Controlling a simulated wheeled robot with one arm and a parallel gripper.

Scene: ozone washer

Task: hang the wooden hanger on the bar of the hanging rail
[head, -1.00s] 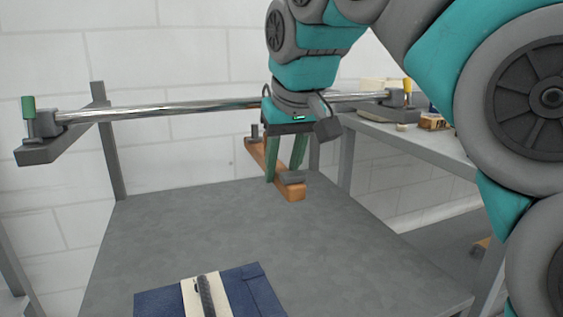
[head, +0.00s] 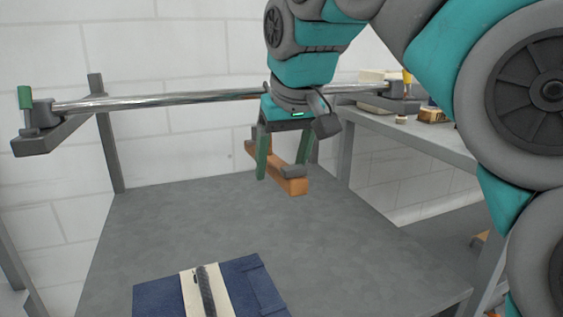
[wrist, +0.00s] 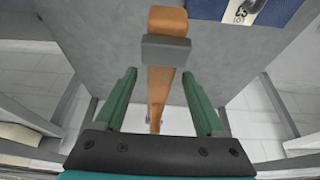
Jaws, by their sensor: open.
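The wooden hanger (head: 293,186) is an orange-brown bar with dark grey pads near its ends. In the head view it is below the hanging rail's shiny bar (head: 160,101) and seems to be above the tabletop. Its hook cannot be made out, so I cannot tell how it meets the bar. My gripper (head: 283,165) is open, with its green fingers pointing down on either side of the hanger. In the wrist view the hanger (wrist: 158,85) runs between the spread fingers (wrist: 159,76), with a gap on both sides.
A grey table (head: 190,215) stands below the bar, with a folded blue cloth item (head: 250,282) at its front. The bar's left bracket (head: 40,138) has a green-topped post. A side shelf (head: 430,140) with small objects is at the right. The table's middle is clear.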

